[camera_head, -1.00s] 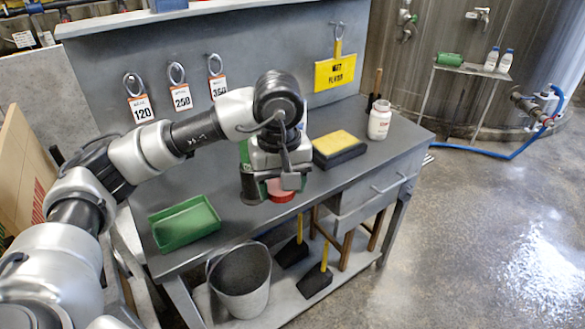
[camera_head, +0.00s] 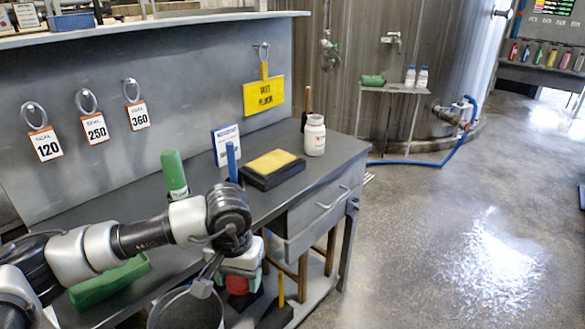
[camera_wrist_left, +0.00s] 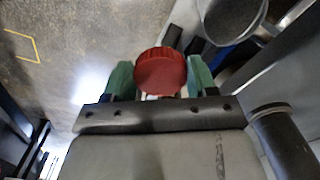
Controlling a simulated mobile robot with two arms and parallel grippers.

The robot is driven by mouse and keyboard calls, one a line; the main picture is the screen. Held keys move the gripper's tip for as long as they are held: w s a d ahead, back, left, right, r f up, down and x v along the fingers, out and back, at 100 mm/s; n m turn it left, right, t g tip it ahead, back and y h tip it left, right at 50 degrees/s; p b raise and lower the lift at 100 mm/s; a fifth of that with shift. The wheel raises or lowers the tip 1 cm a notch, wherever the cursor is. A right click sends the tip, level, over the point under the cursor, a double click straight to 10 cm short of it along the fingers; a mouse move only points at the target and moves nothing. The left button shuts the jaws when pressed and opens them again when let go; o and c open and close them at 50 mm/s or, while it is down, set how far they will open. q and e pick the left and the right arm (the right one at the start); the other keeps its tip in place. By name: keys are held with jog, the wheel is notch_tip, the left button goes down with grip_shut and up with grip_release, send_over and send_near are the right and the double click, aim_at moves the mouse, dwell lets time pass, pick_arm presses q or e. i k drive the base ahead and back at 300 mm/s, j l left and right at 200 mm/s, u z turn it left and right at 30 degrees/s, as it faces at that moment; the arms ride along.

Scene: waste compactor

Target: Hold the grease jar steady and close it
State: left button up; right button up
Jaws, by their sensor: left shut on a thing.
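My left gripper (camera_head: 239,277) is in front of the bench's front edge, with green fingertips on either side of a red ribbed cap (camera_head: 237,285). The left wrist view shows the gripper (camera_wrist_left: 153,84) shut with the red cap (camera_wrist_left: 160,70) between its fingers. A small pale part shows below the cap; I cannot tell whether a jar body is under it. A white jar (camera_head: 314,135) with a label stands upright at the bench's right end, apart from my gripper. I cannot tell which is the grease jar. My right gripper is not in view.
The grey bench (camera_head: 330,155) holds a yellow-topped black block (camera_head: 272,165), a green bottle (camera_head: 174,172), a white sign (camera_head: 226,143) and a green tray (camera_head: 105,284). A bucket (camera_head: 188,310) is below, near my left arm. The floor (camera_head: 450,220) to the right is open.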

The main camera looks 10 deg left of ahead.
aim_at(316, 129)
jog(key=i+l+u, duration=0.15)
jog(key=l, duration=0.15)
jog(key=i+l+u, duration=0.25)
jog(key=l, duration=0.35)
jog(key=i+l+u, duration=0.15)
jog(key=l, duration=0.2)
